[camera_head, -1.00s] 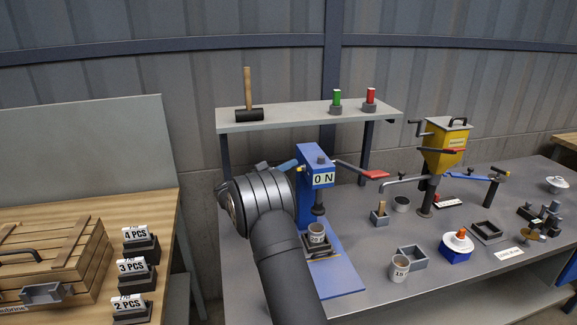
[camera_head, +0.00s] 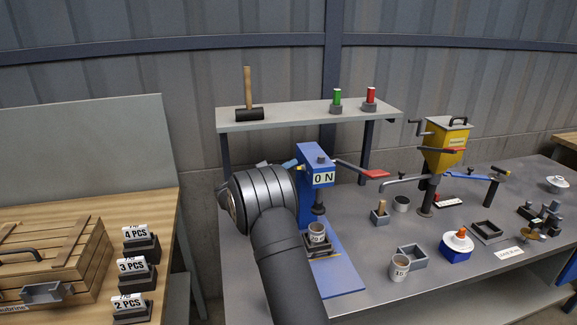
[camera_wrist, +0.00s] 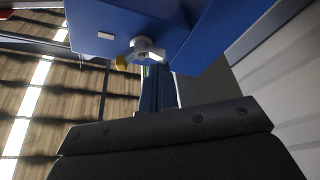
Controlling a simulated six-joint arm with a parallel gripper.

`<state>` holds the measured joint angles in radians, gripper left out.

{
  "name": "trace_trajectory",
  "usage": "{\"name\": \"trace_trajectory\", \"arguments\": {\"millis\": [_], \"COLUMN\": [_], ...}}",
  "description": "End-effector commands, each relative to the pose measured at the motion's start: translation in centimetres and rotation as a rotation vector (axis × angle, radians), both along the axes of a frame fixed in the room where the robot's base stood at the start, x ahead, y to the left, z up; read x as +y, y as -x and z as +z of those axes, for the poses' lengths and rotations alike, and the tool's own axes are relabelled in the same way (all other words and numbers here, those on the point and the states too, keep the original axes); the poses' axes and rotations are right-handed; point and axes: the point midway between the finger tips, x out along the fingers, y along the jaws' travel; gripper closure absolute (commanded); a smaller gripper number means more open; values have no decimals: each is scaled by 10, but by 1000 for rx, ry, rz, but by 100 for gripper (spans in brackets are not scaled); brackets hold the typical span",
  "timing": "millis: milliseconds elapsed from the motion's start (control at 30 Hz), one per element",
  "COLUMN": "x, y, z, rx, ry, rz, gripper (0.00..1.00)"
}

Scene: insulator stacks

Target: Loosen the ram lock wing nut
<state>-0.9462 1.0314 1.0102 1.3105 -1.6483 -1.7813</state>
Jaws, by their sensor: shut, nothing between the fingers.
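The blue press (camera_head: 316,168) with its "0 N" display stands on the grey bench, just right of my arm. In the wrist view its blue housing (camera_wrist: 205,40) fills the upper middle. A small light grey winged fitting, likely the ram lock wing nut (camera_wrist: 143,50), sits on that housing with a yellow tip at its left. My gripper (camera_wrist: 155,85) is shut and empty, its narrow blue fingers pointing at the fitting. Whether they touch it I cannot tell. In the head view my wrist hides most of the gripper; only a fingertip shows beside the press.
A cup (camera_head: 317,233) stands under the ram. The red press lever (camera_head: 362,170) reaches right. A shelf (camera_head: 305,117) with a mallet (camera_head: 248,105) and two stamps is behind. A yellow hopper (camera_head: 444,146) stands to the right. The wooden crate (camera_head: 50,260) is left.

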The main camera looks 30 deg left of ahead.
Motion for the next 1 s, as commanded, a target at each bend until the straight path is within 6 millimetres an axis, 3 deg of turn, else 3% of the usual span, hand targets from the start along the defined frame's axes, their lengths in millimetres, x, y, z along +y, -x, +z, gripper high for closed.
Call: {"name": "trace_trajectory", "arguments": {"millis": [567,1000], "x": [-2,-5], "y": [2,4], "z": [-10,-16], "rx": [354,422], "ry": [352,420], "rz": [-2,-2], "gripper": [100,100]}}
